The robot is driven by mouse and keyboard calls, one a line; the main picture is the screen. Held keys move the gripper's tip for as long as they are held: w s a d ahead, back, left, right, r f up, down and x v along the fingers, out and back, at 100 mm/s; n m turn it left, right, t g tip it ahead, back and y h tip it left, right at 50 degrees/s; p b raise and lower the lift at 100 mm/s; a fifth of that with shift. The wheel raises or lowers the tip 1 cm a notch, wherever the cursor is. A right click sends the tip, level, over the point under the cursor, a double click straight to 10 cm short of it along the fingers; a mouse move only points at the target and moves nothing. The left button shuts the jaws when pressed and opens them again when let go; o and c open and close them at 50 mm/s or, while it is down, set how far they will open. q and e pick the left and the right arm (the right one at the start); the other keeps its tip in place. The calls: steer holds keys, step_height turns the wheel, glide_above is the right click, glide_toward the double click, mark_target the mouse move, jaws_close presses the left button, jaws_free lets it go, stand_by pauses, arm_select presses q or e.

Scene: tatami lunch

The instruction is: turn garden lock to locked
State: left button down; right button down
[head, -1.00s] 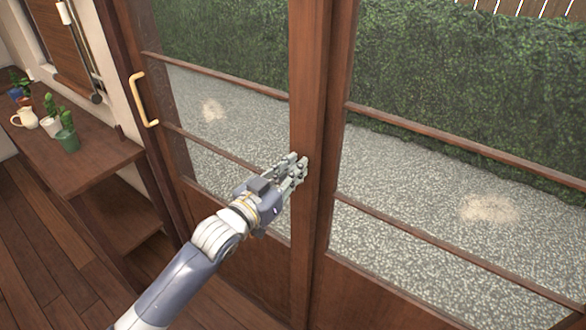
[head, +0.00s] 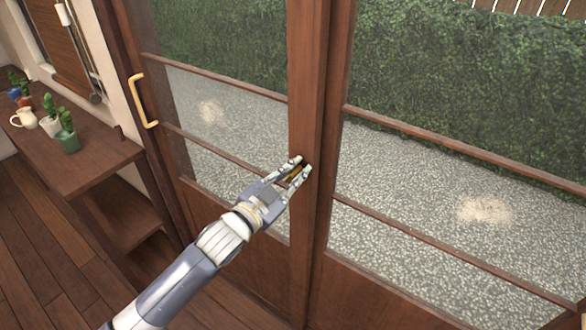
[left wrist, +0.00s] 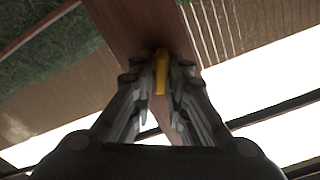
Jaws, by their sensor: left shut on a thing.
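The garden lock (left wrist: 161,75) shows as a yellow, brass-like piece between my left fingers in the left wrist view. It also shows as a small golden bit (head: 294,174) in the head view, at the middle stile of the wooden sliding door (head: 308,90). My left gripper (head: 299,169) is shut on it, with its fingertips close to the stile. In the left wrist view the gripper (left wrist: 161,88) has one finger on each side of the lock. The fingers hide part of the lock, and I cannot read its setting. My right gripper is not in view.
A yellow door handle (head: 143,100) is on the left of the door. A wooden shelf (head: 95,170) with several potted plants and a white pitcher (head: 24,118) stands at the left. Gravel and a hedge lie behind the glass.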

arm_select(q)
steer(key=shift+s+d+f+m+p, duration=0.1)
steer(key=shift+f+m+p, duration=0.15)
steer(key=shift+m, duration=1.75)
steer(key=shift+s+d+f+m+p, duration=0.1)
steer(key=shift+f+m+p, duration=0.15)
steer(key=shift+m, duration=1.75)
steer(key=shift+s+d+f+m+p, duration=0.15)
steer(key=shift+m+p, duration=0.2)
steer(key=shift+m, duration=1.65)
steer(key=shift+w, duration=0.1)
steer(key=c, duration=1.7)
jaws_free()
